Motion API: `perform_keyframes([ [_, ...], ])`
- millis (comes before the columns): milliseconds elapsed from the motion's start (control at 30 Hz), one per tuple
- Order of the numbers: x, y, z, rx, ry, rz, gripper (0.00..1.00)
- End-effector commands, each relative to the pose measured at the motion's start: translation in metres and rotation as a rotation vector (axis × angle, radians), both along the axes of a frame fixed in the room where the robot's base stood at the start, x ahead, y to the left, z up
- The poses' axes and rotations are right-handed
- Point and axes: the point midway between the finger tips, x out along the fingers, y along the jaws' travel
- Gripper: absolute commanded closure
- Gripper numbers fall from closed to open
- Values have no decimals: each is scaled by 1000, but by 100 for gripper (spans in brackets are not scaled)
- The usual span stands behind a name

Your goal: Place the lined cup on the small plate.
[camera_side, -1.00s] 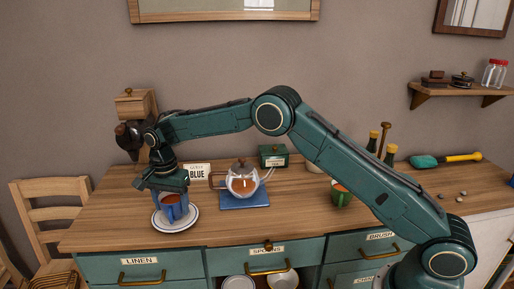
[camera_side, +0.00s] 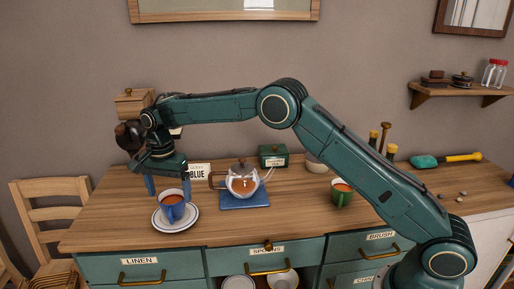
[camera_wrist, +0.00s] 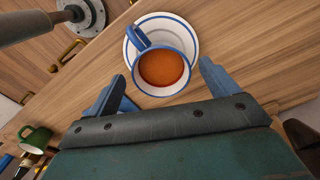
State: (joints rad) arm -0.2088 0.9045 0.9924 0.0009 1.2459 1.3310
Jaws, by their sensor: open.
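The blue cup (camera_side: 171,210), which I take to be the lined cup, stands upright on the small plate (camera_side: 190,223), a white dish with a blue ring. In the wrist view, the cup (camera_wrist: 163,70) has a white inside, a blue rim and orange-brown drink, with its handle over the plate (camera_wrist: 186,28). My gripper (camera_side: 168,187) is open and empty just above and behind the cup. In the wrist view its two blue fingers (camera_wrist: 160,88) are spread on either side, apart from the cup.
A glass teapot (camera_side: 242,184) stands on a blue mat (camera_side: 245,201) right of the plate. A sign reading BLUE (camera_side: 199,172) is behind. A green cup (camera_side: 342,194) and a green box (camera_side: 273,155) are further right. The counter's front edge is close to the plate.

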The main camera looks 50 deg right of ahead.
Motion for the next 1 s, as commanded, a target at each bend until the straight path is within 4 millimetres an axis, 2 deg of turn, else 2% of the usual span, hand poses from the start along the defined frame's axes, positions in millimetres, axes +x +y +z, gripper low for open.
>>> perform_keyframes([
  [33, 1, 0, 10, 1, -5, 0, 13],
  [200, 1, 0, 38, 0, -3, 0, 13],
  [433, 1, 0, 66, 0, -3, 0, 13],
  [633, 0, 0, 76, 0, -1, 0, 13],
  [1000, 0, 0, 76, 0, -1, 0, 13],
])
